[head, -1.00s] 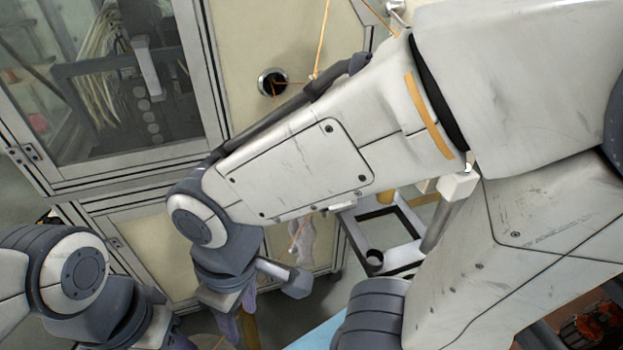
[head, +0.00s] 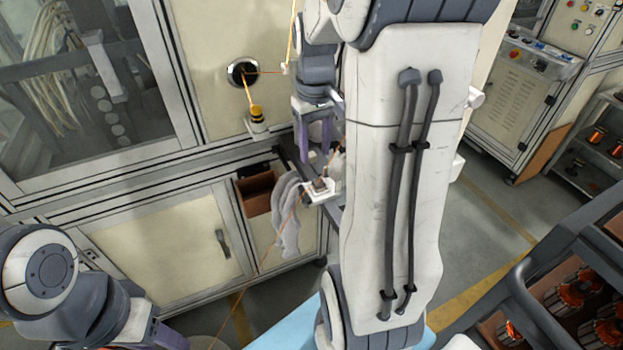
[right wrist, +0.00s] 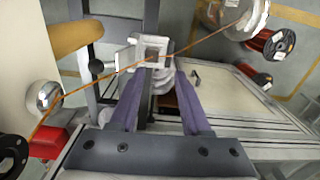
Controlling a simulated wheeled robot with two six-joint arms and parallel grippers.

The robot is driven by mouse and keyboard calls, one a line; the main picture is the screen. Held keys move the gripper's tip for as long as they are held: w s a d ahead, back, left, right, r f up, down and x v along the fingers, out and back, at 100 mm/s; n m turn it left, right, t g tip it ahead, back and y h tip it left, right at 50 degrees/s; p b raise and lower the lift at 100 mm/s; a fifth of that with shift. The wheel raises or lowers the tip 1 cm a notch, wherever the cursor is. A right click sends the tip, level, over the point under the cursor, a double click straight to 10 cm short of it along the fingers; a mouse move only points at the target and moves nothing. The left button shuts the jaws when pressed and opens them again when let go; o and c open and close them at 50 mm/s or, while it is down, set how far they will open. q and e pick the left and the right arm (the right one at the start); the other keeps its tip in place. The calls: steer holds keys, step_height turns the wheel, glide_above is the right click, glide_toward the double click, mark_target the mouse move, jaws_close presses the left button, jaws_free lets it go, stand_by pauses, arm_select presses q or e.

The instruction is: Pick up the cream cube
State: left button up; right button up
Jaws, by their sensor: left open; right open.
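I cannot surely make out the cream cube in either view. A small pale block (head: 312,157) shows by the fingertips of my right gripper (head: 313,146) in the head view; it is too small to tell whether it is the cube. The right gripper's purple fingers are open and point down beside the machine's front. In the right wrist view the open fingers (right wrist: 155,82) reach towards a white bracket (right wrist: 126,58) with an orange wire passing across it. My left gripper (head: 165,340) is at the bottom left, mostly cut off by the frame edge.
A grey cloth (head: 288,215) hangs under the white bracket by a brown bin (head: 256,193). A yellow-topped post (head: 257,116) stands near the wire hole (head: 242,72). Orange wire runs down to the floor. A rack with copper-wound parts (head: 563,296) is at lower right.

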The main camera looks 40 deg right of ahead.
glide_above(320, 184)
step_height(320, 184, down, 5)
steer(key=shift+a+r, duration=0.1)
steer(key=shift+a, duration=0.05)
steer(key=shift+f+p, duration=0.55)
steer(key=shift+f, duration=0.1)
step_height(320, 184, down, 4)
steer(key=shift+w+f+p, duration=0.1)
steer(key=shift+f+p, duration=0.1)
steer(key=shift+p, duration=0.25)
steer(key=shift+c, duration=0.3)
jaws_close()
